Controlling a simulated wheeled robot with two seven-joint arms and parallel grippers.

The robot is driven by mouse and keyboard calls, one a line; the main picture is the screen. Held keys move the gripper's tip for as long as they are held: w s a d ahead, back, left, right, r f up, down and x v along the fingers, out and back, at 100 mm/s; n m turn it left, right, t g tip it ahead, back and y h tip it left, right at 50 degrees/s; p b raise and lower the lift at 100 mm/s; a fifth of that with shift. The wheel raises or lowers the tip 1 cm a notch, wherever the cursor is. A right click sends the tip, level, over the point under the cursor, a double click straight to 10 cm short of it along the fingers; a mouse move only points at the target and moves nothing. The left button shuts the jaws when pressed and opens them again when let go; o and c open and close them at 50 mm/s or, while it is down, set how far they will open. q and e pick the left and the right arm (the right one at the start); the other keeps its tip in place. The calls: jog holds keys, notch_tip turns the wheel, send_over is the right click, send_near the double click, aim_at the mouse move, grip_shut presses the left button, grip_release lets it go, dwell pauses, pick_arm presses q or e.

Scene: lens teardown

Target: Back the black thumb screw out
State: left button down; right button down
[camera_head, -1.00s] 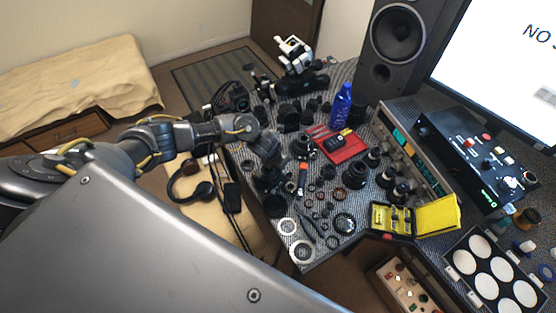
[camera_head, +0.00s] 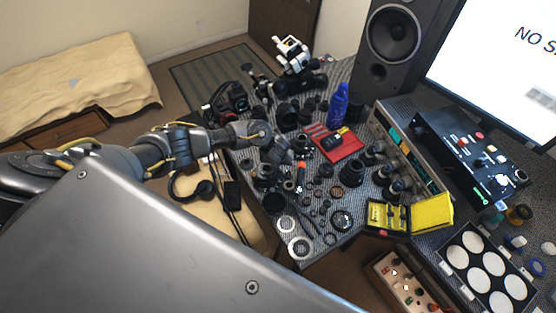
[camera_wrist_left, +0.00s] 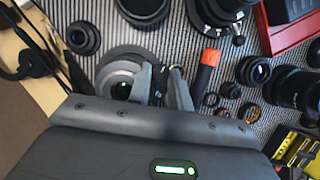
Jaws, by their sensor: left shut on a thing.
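My left gripper (camera_head: 285,158) reaches in from the left over the crowded desk of lens parts. In the left wrist view my left gripper (camera_wrist_left: 161,88) has its two grey fingers close together, shut on a small dark part (camera_wrist_left: 158,92) that looks like the black thumb screw. The fingers hide most of it, so its thread and seat cannot be made out. A grey-ringed lens part (camera_wrist_left: 121,82) lies just left of the fingers. My right gripper is in neither view.
An orange-handled tool (camera_wrist_left: 206,70) lies just right of the fingers. Lens barrels and rings crowd the desk (camera_head: 318,262). A red tray (camera_head: 340,148), a blue bottle (camera_head: 338,104) and an open yellow case (camera_head: 432,212) stand farther right.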

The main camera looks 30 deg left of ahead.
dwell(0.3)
pick_arm(q)
jog(key=c, duration=1.3)
grip_release()
jog(key=shift+o, duration=0.2)
